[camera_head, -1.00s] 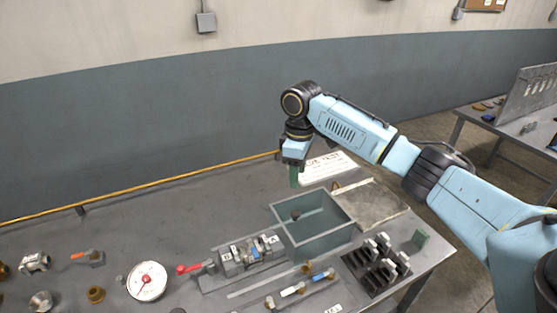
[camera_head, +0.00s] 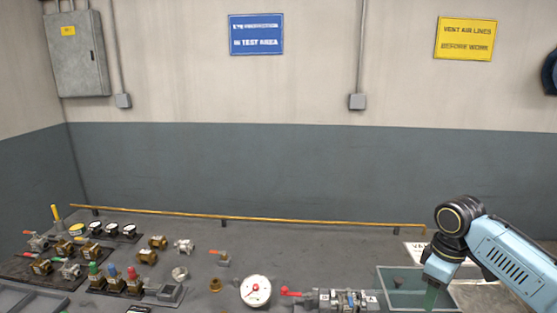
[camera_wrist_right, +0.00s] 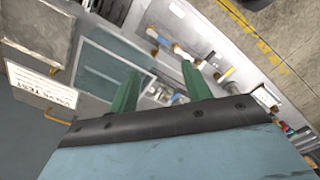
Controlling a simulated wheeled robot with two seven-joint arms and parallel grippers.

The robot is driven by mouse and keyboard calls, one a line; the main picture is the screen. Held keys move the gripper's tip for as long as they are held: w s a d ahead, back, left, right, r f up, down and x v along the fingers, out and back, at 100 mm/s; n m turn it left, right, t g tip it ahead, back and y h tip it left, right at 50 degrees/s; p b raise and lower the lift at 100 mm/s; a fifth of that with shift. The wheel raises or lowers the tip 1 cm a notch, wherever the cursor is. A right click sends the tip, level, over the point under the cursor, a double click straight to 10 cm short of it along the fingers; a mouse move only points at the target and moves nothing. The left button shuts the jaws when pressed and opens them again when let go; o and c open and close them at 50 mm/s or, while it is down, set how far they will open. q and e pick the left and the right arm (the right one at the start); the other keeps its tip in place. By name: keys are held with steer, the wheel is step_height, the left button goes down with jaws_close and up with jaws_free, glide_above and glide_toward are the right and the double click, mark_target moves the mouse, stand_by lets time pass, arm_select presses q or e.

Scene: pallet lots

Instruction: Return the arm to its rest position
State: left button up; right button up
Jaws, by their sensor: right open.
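My right arm comes in from the lower right of the head view. Its gripper (camera_head: 433,297) points down with green fingers and hangs in front of the right part of a grey-green open bin (camera_head: 387,272). In the right wrist view the two green fingers (camera_wrist_right: 160,78) stand apart with nothing between them. The bin (camera_wrist_right: 84,72) shows beyond them there, apart from the fingers as far as I can tell. A small dark thing lies in the bin. My left gripper is out of view.
A round white gauge (camera_head: 256,291), a valve fixture with a red handle (camera_head: 291,291) and several brass fittings cover the bench. A yellow rail (camera_head: 260,219) runs along its back edge. The bench's back middle is clear.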

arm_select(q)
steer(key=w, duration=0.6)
arm_select(e)
steer(key=s+a+f+t+y, duration=0.1)
steer(key=s+a+f, duration=1)
steer(key=a+f, duration=0.25)
steer(key=s+d+m+t, duration=0.2)
steer(key=s+m, duration=0.4)
steer(key=s, duration=1.2)
step_height(320, 180, down, 31)
steer(key=s+g+b, duration=0.1)
steer(key=s+b, duration=0.1)
steer(key=b, duration=0.4)
arm_select(q)
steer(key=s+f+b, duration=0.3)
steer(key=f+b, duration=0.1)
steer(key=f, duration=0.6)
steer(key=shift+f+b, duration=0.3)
steer(key=shift+b, duration=0.05)
arm_select(e)
steer(key=s+d+f+g+h, duration=0.1)
steer(key=s+d+f, duration=0.1)
steer(key=s+f, duration=1.3)
step_height(320, 180, down, 4)
steer(key=shift+s+d+r, duration=0.15)
steer(key=shift+s+d, duration=0.1)
